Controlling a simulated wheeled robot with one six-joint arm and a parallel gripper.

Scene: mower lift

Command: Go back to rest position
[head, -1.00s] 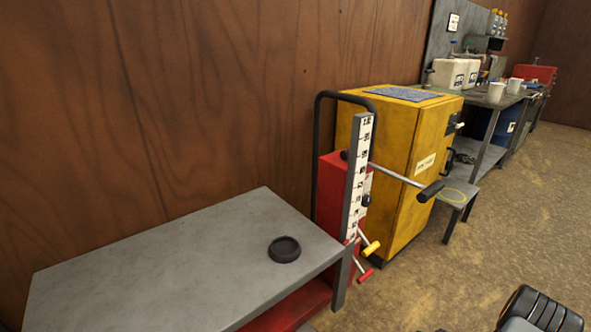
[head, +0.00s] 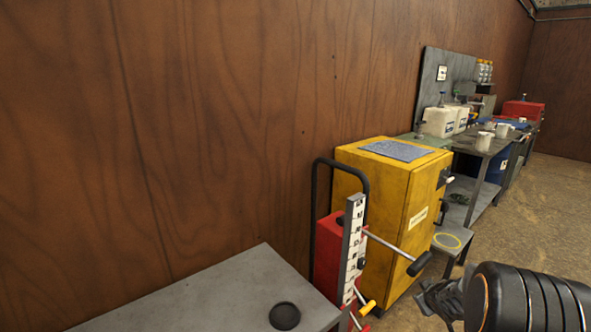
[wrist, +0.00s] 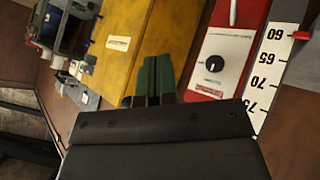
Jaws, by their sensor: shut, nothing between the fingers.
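My gripper shows in the wrist view (wrist: 152,78), its green fingertips together with nothing between them. It points toward the yellow cabinet and the red lift unit, apart from both as far as I can tell. In the head view my dark arm link fills the lower right corner, and the fingertips cannot be made out there. The red lift unit (head: 327,250) stands in front of the yellow cabinet (head: 390,205), with a white numbered scale (head: 352,240) and a black-gripped lever (head: 418,264).
A grey lift table (head: 200,305) with a black round pad (head: 284,316) lies at the lower left. A small stool (head: 452,241) stands right of the cabinet. A workbench (head: 488,148) with white jugs and mugs runs along the back wall. Brown floor is open at right.

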